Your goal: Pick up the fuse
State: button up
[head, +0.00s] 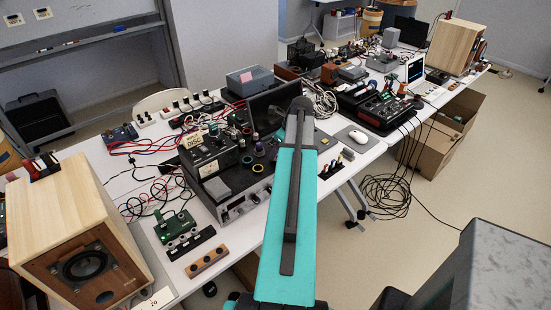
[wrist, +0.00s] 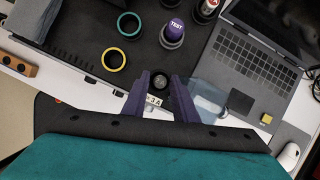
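In the wrist view my gripper (wrist: 161,78) has two purple fingers with a narrow gap between their tips. A small dark round thing (wrist: 160,82), which may be the fuse seen end-on, sits in that gap. A white label reading "3 A" (wrist: 154,100) shows just below it, between the fingers. I cannot tell whether the fingers touch the round thing or stand just beside it. In the head view my teal arm reaches over the bench and hides the gripper and the place under it.
In the wrist view an open laptop (wrist: 248,60), a clear container (wrist: 205,98), a purple "TEST" knob (wrist: 174,30), a yellow ring (wrist: 114,60) and a teal ring (wrist: 128,24) surround my gripper. In the head view a wooden speaker (head: 75,235) stands left and cables (head: 390,190) hang right.

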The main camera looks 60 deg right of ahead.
grip_shut()
jog(key=shift+r, duration=0.2)
notch_tip(320, 180, up, 10)
jog(key=b, duration=0.2)
jog(key=shift+f+b, duration=0.15)
jog(key=shift+b, duration=0.25)
dwell(0.7)
